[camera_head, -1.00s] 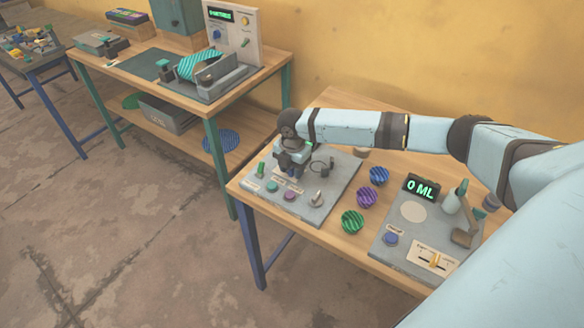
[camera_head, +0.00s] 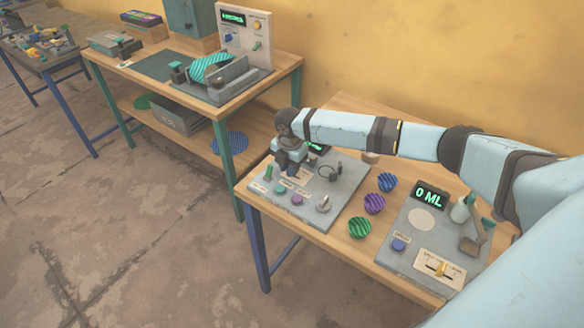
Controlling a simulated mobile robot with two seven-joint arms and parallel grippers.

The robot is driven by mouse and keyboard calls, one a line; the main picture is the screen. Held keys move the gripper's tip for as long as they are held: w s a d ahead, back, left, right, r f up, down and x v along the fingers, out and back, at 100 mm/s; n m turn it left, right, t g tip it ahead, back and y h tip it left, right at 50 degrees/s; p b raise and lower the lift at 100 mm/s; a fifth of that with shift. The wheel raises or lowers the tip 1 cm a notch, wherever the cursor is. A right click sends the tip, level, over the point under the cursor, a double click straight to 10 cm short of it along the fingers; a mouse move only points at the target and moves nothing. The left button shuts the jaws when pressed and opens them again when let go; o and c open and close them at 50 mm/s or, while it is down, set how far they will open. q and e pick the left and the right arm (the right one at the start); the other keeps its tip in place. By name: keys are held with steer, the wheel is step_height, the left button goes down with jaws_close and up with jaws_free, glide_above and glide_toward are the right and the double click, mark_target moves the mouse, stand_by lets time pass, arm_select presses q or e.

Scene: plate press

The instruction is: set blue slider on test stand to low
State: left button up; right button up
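The test stand is a grey panel (camera_head: 340,190) at the left end of the near wooden table. A green slider handle (camera_head: 268,172), a teal button (camera_head: 281,188), a purple button (camera_head: 297,200) and a grey knob (camera_head: 323,203) show on it. My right gripper (camera_head: 289,167) points down over the panel, just right of the green handle. I cannot make out the blue slider; the gripper covers that part of the panel. The finger gap is too small to tell, and so is any contact. My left gripper is not in view.
My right arm spans above the table's back. A second workbench (camera_head: 150,85) stands at left.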

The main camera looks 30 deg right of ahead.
steer(key=shift+o, duration=0.9)
steer(key=shift+w+a+f, duration=0.1)
steer(key=shift+r, duration=0.3)
step_height(320, 180, up, 13)
steer(key=shift+r, duration=0.15)
